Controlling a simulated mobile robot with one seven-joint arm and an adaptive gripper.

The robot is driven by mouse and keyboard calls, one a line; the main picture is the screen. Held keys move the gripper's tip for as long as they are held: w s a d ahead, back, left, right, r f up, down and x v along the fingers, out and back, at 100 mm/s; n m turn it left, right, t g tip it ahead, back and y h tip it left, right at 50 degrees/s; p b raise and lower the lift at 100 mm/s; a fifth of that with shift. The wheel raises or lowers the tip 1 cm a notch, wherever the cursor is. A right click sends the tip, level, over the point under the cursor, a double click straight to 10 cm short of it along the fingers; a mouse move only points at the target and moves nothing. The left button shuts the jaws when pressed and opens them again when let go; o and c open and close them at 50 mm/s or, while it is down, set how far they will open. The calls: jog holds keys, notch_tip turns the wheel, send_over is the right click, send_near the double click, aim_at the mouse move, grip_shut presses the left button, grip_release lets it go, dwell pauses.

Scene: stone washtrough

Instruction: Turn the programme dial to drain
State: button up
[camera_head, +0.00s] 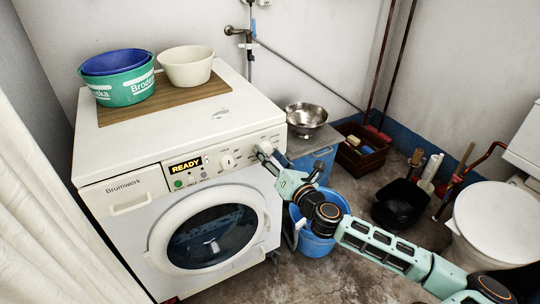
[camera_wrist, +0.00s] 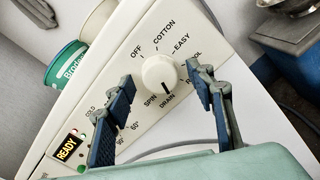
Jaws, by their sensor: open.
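The programme dial (camera_wrist: 158,73) is a round white knob on the washing machine's sloping panel. Labels around it include OFF, COTTON, EASY, DRAIN and SPIN. Its dark pointer mark is at the lower right of the knob, towards DRAIN. My gripper (camera_wrist: 160,76) is open, with one blue-padded finger on each side of the dial and gaps showing between pads and knob. In the head view my gripper (camera_head: 264,154) is at the panel's right end and largely hides the dial. The washing machine (camera_head: 128,186) is white, with its display (camera_head: 185,167) reading READY.
A second knob (camera_head: 227,161) is left of my gripper; in the wrist view, its temperature labels are near the left finger. A blue bucket (camera_head: 317,245) stands below my arm. A steel bowl (camera_head: 306,116) is right of the machine. Tubs (camera_head: 122,88) stand on top.

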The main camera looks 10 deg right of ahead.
jog(key=v, duration=1.2)
jog(key=shift+a, duration=0.1)
dwell(0.4)
